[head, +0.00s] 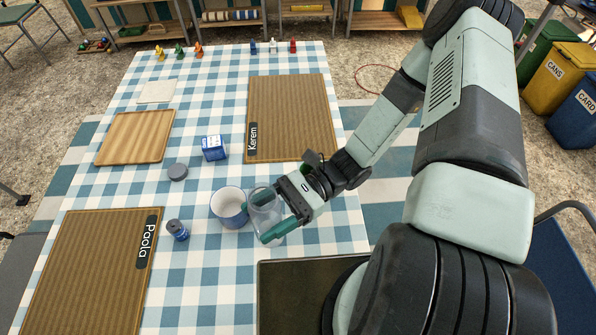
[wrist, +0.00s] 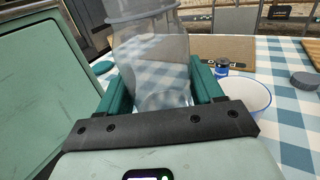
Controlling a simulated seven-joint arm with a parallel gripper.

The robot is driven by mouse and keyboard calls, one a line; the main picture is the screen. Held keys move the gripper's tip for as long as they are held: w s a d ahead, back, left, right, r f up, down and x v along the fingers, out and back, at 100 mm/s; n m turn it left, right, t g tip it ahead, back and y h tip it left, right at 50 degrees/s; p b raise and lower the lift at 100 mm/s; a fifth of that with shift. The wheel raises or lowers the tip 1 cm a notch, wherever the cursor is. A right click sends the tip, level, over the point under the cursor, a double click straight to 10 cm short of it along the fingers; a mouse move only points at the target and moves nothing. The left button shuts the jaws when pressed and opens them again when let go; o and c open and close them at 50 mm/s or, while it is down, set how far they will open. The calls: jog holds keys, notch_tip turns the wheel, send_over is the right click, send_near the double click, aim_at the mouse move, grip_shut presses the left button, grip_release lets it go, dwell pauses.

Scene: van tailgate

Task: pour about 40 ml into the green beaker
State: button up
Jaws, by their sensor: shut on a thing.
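My gripper (head: 257,221) is shut on a clear, see-through vessel (head: 267,208), its green fingers on either side of it. In the wrist view the vessel (wrist: 150,55) stands roughly upright between the fingers (wrist: 162,88) and has a narrower neck. I cannot tell how much liquid is in it, or whether its base touches the table. A white cup with a blue rim (head: 229,208) stands just left of it; it also shows in the wrist view (wrist: 246,97). I see no vessel that is clearly a green beaker.
On the checked table are a small blue jar (head: 177,230), a grey disc (head: 177,172), a blue-and-white carton (head: 214,148), a wooden tray (head: 137,137), the Paola mat (head: 88,275) and the Kerem mat (head: 290,115). Small coloured figures line the far edge. Cloth left of the cup is partly clear.

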jog(key=w+d+f+m+t+y, duration=0.1)
jog(key=w+d+m+t, duration=0.3)
jog(key=d+m+t, duration=0.4)
jog(key=d+t+y, duration=0.1)
jog(key=d+t, duration=0.1)
jog(key=t, duration=0.3)
jog(key=shift+w+d+f+m, duration=0.2)
jog(key=shift+w+d+m, duration=0.1)
jog(key=shift+d, duration=0.1)
jog(key=shift+w+m, duration=0.1)
jog(key=shift+m, duration=0.2)
jog(key=shift+w+r+m+g+h, duration=0.1)
jog(key=shift+m+g+h, duration=0.45)
jog(key=shift+m, duration=1.45)
jog(key=shift+r+m+g+h, duration=0.1)
jog(key=shift+m+g+h, duration=0.4)
jog(key=shift+m, duration=1.5)
jog(key=shift+w+m+g+h, duration=0.1)
jog(key=shift+m+g+h, duration=0.15)
jog(key=shift+m+g, duration=1.2)
